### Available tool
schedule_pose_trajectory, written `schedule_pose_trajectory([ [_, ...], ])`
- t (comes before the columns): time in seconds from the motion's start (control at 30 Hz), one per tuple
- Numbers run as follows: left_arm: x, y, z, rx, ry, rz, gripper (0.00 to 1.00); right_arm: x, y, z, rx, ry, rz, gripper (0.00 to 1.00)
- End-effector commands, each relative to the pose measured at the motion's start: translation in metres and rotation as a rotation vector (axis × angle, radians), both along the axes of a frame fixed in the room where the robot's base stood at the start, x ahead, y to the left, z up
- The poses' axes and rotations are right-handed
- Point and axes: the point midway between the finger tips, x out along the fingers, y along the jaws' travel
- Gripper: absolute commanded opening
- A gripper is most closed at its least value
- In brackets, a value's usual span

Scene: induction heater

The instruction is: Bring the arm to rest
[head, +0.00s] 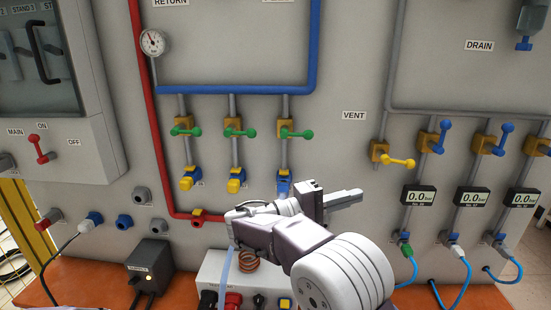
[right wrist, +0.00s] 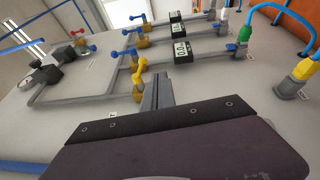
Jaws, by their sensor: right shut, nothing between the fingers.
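My right arm reaches up from the bottom of the head view, in front of the grey panel (head: 345,80). My right gripper (head: 358,195) points to the right, with its fingers shut and nothing between them. It is below the yellow vent valve handle (head: 398,162) and appears apart from it. In the right wrist view the closed fingers (right wrist: 157,90) stick out past the dark gripper body, with the yellow handle (right wrist: 140,78) just left of their tips. The wrist hides part of the panel's lower middle. My left gripper is in neither view.
Green-handled valves (head: 234,130) stand left of the gripper; blue-handled valves (head: 440,135) and pressure displays (head: 419,196) stand to its right. A white induction unit (head: 212,275) with a copper coil (head: 249,260) and a black box (head: 150,265) sit on the orange bench (head: 80,285). Blue hoses hang at right.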

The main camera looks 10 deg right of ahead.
Motion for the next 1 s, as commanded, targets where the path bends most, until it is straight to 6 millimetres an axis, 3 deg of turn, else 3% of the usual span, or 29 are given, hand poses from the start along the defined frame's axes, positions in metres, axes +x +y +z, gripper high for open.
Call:
schedule_pose_trajectory([
  [0.07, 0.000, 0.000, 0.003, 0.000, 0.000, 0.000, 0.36, -0.018, -0.035, 0.018, 0.015, -0.034, -0.080, 0.00],
  [0.1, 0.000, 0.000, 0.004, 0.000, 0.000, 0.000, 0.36, -0.038, -0.059, 0.014, 0.045, -0.007, -0.145, 0.00],
  [0.17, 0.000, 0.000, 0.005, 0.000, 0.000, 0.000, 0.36, -0.069, -0.089, -0.021, 0.178, 0.087, -0.217, 0.00],
  [0.2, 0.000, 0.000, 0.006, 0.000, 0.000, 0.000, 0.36, -0.089, -0.101, -0.053, 0.295, 0.156, -0.243, 0.00],
  [0.27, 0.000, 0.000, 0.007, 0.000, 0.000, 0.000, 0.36, -0.117, -0.107, -0.102, 0.484, 0.240, -0.266, 0.00],
  [0.3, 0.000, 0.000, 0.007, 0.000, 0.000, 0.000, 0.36, -0.136, -0.102, -0.135, 0.616, 0.282, -0.277, 0.00],
  [0.37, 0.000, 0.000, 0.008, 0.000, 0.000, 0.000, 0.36, -0.163, -0.086, -0.183, 0.820, 0.320, -0.285, 0.00],
  [0.43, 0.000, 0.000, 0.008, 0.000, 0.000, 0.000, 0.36, -0.190, -0.053, -0.232, 1.063, 0.323, -0.288, 0.00],
  [0.5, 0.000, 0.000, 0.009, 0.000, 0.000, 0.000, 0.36, -0.207, -0.012, -0.272, 1.293, 0.276, -0.277, 0.00],
  [0.6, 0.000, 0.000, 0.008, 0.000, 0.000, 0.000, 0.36, -0.209, 0.044, -0.308, 1.548, 0.147, -0.239, 0.00],
  [0.7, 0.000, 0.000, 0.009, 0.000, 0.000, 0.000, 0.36, -0.189, 0.068, -0.320, 1.658, 0.022, -0.181, 0.00],
  [0.8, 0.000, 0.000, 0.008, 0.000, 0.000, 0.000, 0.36, -0.168, 0.072, -0.319, 1.681, -0.037, -0.107, 0.00],
  [1.0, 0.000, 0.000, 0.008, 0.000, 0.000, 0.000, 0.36, -0.165, 0.072, -0.318, 1.678, -0.028, -0.085, 0.00],
])
